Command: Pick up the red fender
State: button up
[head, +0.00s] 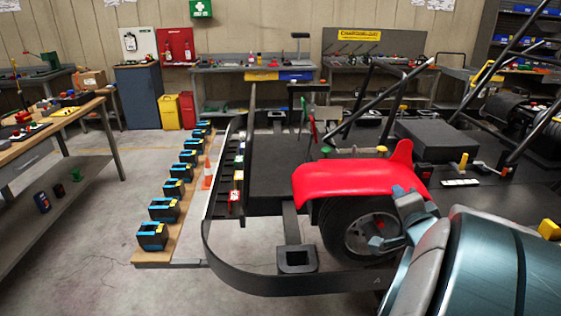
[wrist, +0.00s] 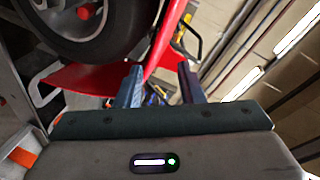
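The red fender (head: 345,178) is a curved glossy panel over the black front wheel (head: 345,230) of the kart in the head view. In the wrist view the red fender (wrist: 85,77) lies beyond the fingers, beside the wheel (wrist: 85,25), and a strip of it runs up past the gap between them. My gripper (head: 388,217) is in front of the wheel, just below the fender's right part. In the wrist view my gripper (wrist: 158,70) has its fingers apart with a clear gap. I cannot tell whether the fender's edge is between the fingertips.
The black kart frame has a curved front bumper (head: 285,284) and slanting roll bars (head: 390,85). A row of black-and-blue boxes (head: 164,210) stands on a plank at left, beside an orange cone (head: 208,175). A workbench (head: 75,120) is at far left. Floor in front is clear.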

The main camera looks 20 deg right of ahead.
aim_at(391, 180)
jog(key=w+d+m+t+p, duration=0.1)
jog(key=w, duration=0.2)
jog(key=w+d+f+m+t+y, duration=0.1)
jog(key=w+d, duration=0.1)
jog(key=w, duration=0.1)
jog(key=w+d+m+t+y+p, duration=0.1)
jog(key=w, duration=0.3)
jog(key=shift+d+f+p, duration=0.25)
jog(key=shift+f+p, duration=0.1)
dwell(0.5)
jog(key=shift+c, duration=0.3)
grip_shut()
